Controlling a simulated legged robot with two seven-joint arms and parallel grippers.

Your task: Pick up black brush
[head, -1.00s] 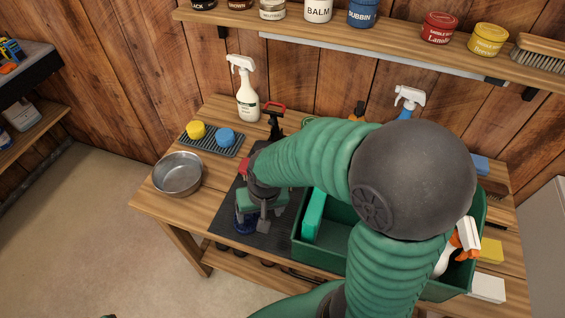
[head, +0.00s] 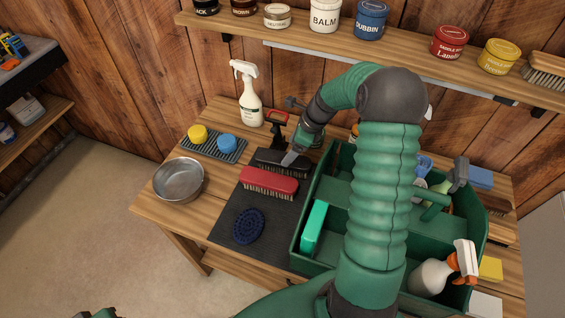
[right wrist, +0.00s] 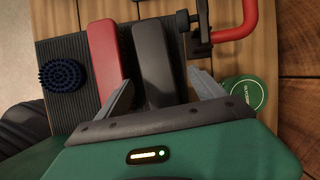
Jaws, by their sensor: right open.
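The black brush (head: 283,162) lies at the back of the dark mat on the bench, behind a red brush (head: 268,182). In the right wrist view the black brush (right wrist: 156,60) runs lengthwise between the two grey fingers of my right gripper (right wrist: 162,90). The fingers are open, one on each side of it, with the left finger over part of the red brush (right wrist: 106,55). In the head view my right gripper (head: 294,154) reaches down at the black brush's right end. Whether a finger touches it I cannot tell.
A round blue brush (head: 248,226) lies on the mat (head: 225,222). A green tote (head: 297,243) stands to the right, a metal bowl (head: 179,180) to the left. A red-handled tool (head: 276,122) and a spray bottle (head: 250,98) stand behind. A round green tin (right wrist: 244,94) is right of the fingers.

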